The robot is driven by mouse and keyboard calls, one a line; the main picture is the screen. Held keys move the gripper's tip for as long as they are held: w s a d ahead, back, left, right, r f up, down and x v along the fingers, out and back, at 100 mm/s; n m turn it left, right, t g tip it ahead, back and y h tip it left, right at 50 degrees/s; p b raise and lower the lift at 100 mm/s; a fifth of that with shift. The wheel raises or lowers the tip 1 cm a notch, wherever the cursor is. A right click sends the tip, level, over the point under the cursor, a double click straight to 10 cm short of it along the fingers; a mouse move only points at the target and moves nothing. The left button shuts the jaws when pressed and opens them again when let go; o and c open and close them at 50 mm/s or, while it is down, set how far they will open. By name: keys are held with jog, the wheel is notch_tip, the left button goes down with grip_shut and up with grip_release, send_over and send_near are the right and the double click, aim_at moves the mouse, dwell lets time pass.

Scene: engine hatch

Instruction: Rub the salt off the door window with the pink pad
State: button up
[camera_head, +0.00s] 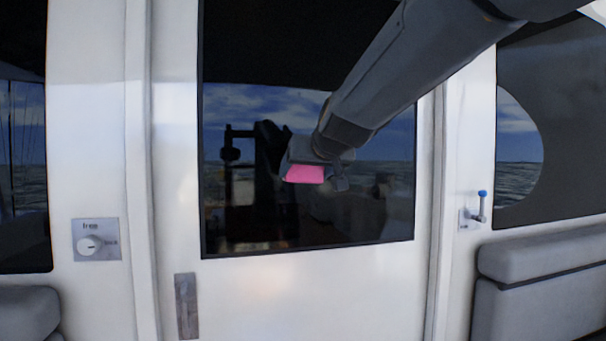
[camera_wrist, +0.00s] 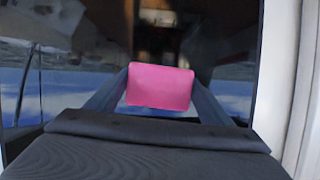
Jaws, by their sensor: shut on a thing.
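The door window (camera_head: 240,160) is a dark, reflective pane in a white door, in the middle of the head view. The pink pad (camera_head: 305,174) is in front of the pane, right of its middle. My gripper (camera_head: 308,165) is shut on the pad. In the wrist view the pink pad (camera_wrist: 160,87) sits between my two fingers, with the dark pane (camera_wrist: 235,40) beyond it. I cannot tell whether the pad touches the glass. I see no clear salt on the visible glass; my arm hides the pane's upper right part.
A knob plate (camera_head: 96,240) is on the wall left of the door. A door handle plate (camera_head: 186,306) is below the window at left. A blue-tipped lever (camera_head: 480,207) is on the right wall. Grey seats (camera_head: 540,295) stand at both lower sides.

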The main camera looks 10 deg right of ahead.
jog(key=shift+w+p, duration=0.3)
jog(key=shift+w, duration=2.55)
jog(key=shift+w, duration=1.2)
jog(key=shift+d+f, duration=0.1)
jog(key=shift+s+d+b, duration=0.1)
jog(key=shift+d+b, duration=1.8)
jog(key=shift+b, duration=1.8)
jog(key=a+p, duration=0.4)
jog(key=p, duration=0.1)
jog(key=shift+w+a+p, duration=0.1)
jog(key=shift+w+p, duration=0.1)
jog(key=shift+p, duration=0.1)
